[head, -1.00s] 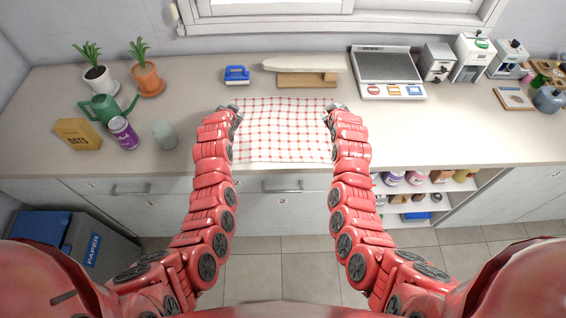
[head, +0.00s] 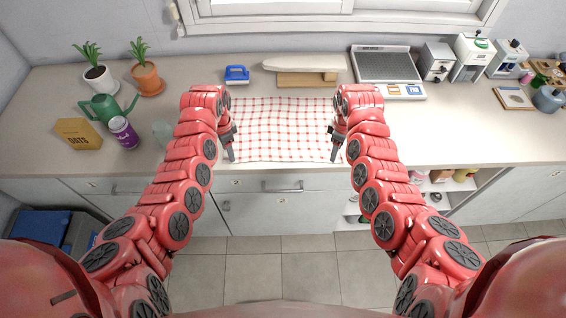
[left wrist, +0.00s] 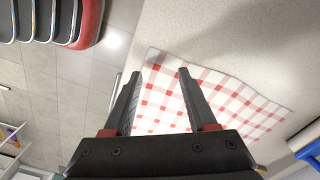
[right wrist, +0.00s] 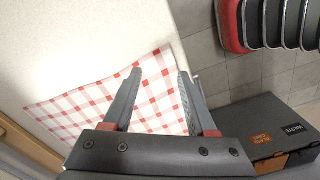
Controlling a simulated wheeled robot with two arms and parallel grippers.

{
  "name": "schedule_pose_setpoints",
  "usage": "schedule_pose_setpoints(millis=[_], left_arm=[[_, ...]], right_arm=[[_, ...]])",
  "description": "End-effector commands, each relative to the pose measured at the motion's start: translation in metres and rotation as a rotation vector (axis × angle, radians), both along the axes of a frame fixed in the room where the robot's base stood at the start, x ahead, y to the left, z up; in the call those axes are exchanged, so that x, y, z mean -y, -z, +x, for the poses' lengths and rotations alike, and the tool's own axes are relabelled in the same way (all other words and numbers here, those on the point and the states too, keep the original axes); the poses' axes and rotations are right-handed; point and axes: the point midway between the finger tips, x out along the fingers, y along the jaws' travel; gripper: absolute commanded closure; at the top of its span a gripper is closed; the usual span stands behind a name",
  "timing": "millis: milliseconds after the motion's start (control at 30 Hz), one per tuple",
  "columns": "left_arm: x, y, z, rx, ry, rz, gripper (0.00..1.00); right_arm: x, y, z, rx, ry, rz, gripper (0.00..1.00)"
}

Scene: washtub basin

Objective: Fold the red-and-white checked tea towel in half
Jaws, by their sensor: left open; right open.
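The red-and-white checked tea towel (head: 284,130) lies spread flat on the counter, its near edge close to the counter's front edge. It also shows in the left wrist view (left wrist: 225,100) and the right wrist view (right wrist: 85,108). My left gripper (head: 230,158) is open and points down at the towel's near left corner. In the left wrist view its fingers (left wrist: 157,75) are apart with nothing between them held. My right gripper (head: 334,157) is open and points down at the near right corner. Its fingers (right wrist: 160,75) are apart and empty. I cannot tell whether either touches the cloth.
A blue-handled brush (head: 237,75) and an ironing board-like item (head: 305,68) stand behind the towel. A watering can (head: 105,106), purple can (head: 124,132) and oats box (head: 78,132) stand left. A grey-topped machine (head: 389,66) stands back right. The counter right of the towel is clear.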

Motion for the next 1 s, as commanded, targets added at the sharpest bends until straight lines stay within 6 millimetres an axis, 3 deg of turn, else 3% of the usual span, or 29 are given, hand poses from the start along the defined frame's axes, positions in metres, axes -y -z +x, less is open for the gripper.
schedule_pose_setpoints(millis=[200, 600, 1000], left_arm=[[0.001, 0.015, 0.0, 0.001, 0.0, -0.002, 0.43], [0.001, 0.019, 0.0, 0.003, -0.001, -0.002, 0.43], [0.001, 0.018, 0.0, 0.002, -0.002, -0.002, 0.78]], right_arm=[[0.001, 0.014, 0.001, 0.003, 0.003, 0.0, 0.43], [0.0, 0.019, 0.001, 0.004, 0.003, 0.0, 0.43], [0.0, 0.018, 0.001, 0.004, 0.003, 0.0, 0.78]])
